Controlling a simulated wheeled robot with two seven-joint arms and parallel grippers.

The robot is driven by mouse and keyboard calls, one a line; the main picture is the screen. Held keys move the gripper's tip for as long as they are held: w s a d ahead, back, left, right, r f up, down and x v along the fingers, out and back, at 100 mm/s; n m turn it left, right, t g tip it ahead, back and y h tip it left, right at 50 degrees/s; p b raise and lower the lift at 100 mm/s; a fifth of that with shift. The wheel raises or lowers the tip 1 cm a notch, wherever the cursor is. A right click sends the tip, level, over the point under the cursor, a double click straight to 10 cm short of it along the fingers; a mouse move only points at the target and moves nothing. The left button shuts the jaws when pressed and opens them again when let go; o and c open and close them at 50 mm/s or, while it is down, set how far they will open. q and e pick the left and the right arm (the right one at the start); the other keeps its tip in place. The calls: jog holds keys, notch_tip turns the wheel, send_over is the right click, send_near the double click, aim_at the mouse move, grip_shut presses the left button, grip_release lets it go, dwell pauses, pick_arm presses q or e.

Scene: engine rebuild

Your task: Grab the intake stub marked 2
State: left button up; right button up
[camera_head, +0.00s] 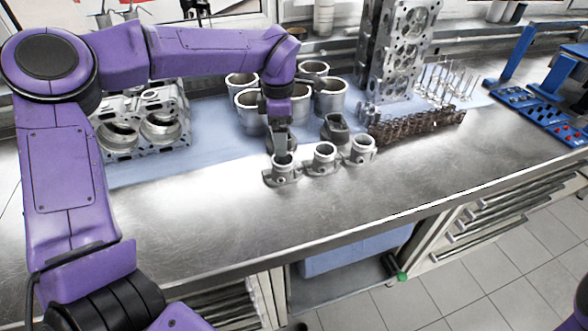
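Three grey metal intake stubs stand upright in a slanting row near the front of the steel bench: a left one (281,172), a middle one (322,159) and a right one (361,151). A darker stub-like part (336,128) sits behind the middle one. Any number marks are too small to read. My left gripper (281,150) points down at the left stub, with its fingertips at or just above the rim. I cannot tell whether they touch it or how far apart they are. My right gripper is out of view.
Several cylinder liners (330,97) stand close behind my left gripper. An engine block (145,125) is at left. A tall cylinder head (397,50), brown springs (418,125) and upright valves (450,83) are at right. The bench front (420,185) is clear.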

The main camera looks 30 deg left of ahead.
aim_at(285, 170)
pick_arm(q)
jog(key=f, duration=0.3)
jog(key=f+p, duration=0.1)
jog(key=f, duration=0.3)
jog(key=f+p, duration=0.1)
jog(key=f, duration=0.2)
jog(key=shift+w+d+f, duration=0.1)
jog(key=shift+d+f, duration=0.15)
jog(key=shift+f, duration=0.35)
jog(key=c, duration=1.3)
jog(key=shift+r, duration=0.15)
jog(key=shift+c, duration=0.2)
